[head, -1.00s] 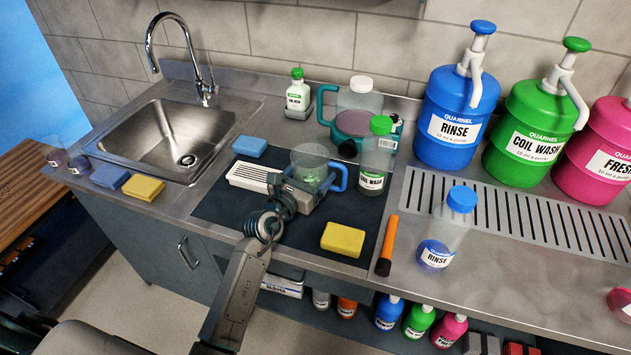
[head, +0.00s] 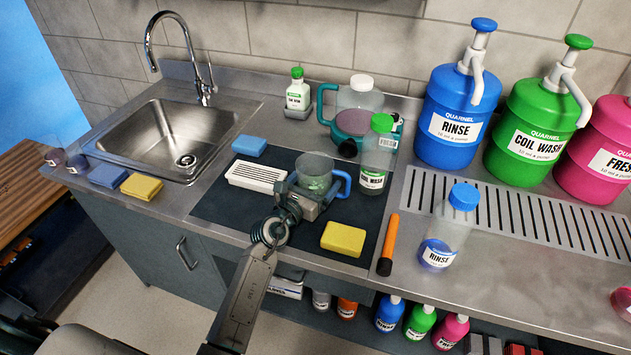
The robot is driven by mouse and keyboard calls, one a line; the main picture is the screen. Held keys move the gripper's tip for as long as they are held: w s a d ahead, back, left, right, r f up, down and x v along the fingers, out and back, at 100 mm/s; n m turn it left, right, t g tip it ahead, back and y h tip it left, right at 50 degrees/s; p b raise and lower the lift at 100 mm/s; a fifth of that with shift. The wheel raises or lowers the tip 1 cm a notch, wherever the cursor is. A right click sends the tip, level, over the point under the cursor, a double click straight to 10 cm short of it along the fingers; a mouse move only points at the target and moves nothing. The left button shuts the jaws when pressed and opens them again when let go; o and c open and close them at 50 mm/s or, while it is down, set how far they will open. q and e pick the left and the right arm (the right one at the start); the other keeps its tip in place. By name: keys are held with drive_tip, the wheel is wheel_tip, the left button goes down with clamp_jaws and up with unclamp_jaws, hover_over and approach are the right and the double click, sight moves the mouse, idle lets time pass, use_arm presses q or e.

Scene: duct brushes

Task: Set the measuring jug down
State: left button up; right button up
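The measuring jug (head: 314,167) is a clear cup with green inside or on its side and a blue handle on its right. It is upright over the dark mat (head: 222,205), at the mat's back right. My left gripper (head: 312,192) reaches it from the front and is closed around its lower part. The gripper hides the jug's base, so I cannot tell whether it touches the mat. My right gripper is not in view.
A green-capped bottle (head: 377,155) stands just right of the jug. A white slotted tray (head: 257,177) lies to its left, a yellow sponge (head: 343,238) in front. An orange stick (head: 388,245) and a rinse bottle (head: 448,228) are further right. The mat's front left is clear.

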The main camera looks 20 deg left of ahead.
use_arm(q)
drive_tip(key=shift+o, duration=0.7)
drive_tip(key=shift+r, duration=0.25)
drive_tip(key=v, duration=1.2)
